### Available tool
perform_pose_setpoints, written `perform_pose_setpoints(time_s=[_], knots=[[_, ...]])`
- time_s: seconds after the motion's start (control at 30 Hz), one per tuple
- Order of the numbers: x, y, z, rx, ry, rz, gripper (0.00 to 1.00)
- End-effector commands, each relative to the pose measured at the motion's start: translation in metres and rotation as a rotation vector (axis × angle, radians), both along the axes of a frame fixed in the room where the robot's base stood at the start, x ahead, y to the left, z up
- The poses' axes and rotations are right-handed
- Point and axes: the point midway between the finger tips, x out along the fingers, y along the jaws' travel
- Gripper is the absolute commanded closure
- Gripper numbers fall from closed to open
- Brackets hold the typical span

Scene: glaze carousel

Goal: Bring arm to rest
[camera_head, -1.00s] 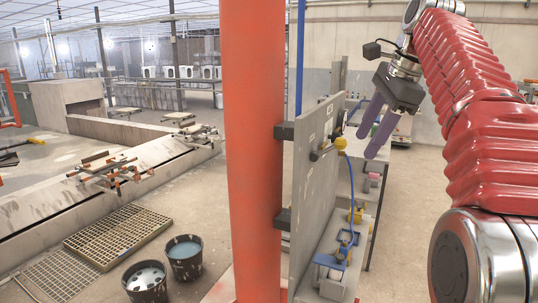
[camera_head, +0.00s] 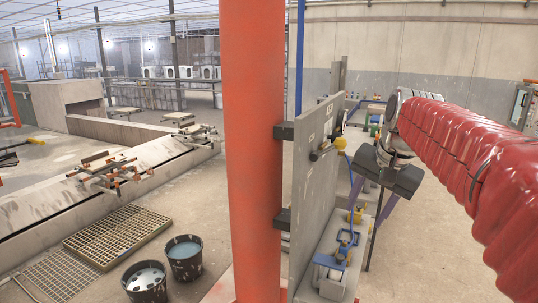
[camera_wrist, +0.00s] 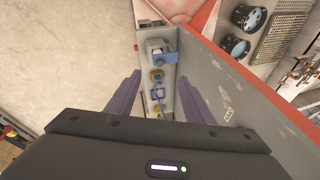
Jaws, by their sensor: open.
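My gripper (camera_head: 370,205) hangs at the end of my red-sleeved arm, to the right of a grey upright panel. Its dark body hides part of what lies behind it. The purple fingers point down and stand apart, with nothing visible between them. In the wrist view my gripper (camera_wrist: 157,100) is open, with a finger on each side. Between and below them is a low grey shelf with blue and yellow fittings (camera_wrist: 158,85).
An orange-red column (camera_head: 252,150) carries the grey panel (camera_head: 315,180) close to my gripper. A yellow ball (camera_head: 340,143) sticks out from the panel. Two buckets (camera_head: 185,257) stand by floor grates (camera_head: 118,236) at left. Bare floor (camera_head: 430,255) lies at right.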

Motion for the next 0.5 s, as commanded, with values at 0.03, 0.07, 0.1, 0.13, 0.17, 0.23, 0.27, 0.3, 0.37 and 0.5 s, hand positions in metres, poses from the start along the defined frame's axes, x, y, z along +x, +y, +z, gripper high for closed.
perform_pose_setpoints(time_s=[0.03,0.07,0.1,0.13,0.17,0.23,0.27,0.3,0.37,0.5], knots=[[-0.011,0.003,-0.007,-0.022,-0.004,0.039,0.53],[-0.016,0.005,-0.012,-0.036,-0.008,0.062,0.53],[-0.024,0.007,-0.018,-0.054,-0.011,0.094,0.53],[-0.03,0.008,-0.022,-0.068,-0.015,0.117,0.53],[-0.036,0.01,-0.027,-0.08,-0.017,0.141,0.53],[-0.05,0.013,-0.038,-0.113,-0.025,0.195,0.53],[-0.056,0.015,-0.043,-0.125,-0.027,0.217,0.53],[-0.065,0.017,-0.05,-0.142,-0.031,0.247,0.53],[-0.078,0.02,-0.06,-0.166,-0.035,0.291,0.53],[-0.111,0.028,-0.084,-0.221,-0.047,0.386,0.53]])
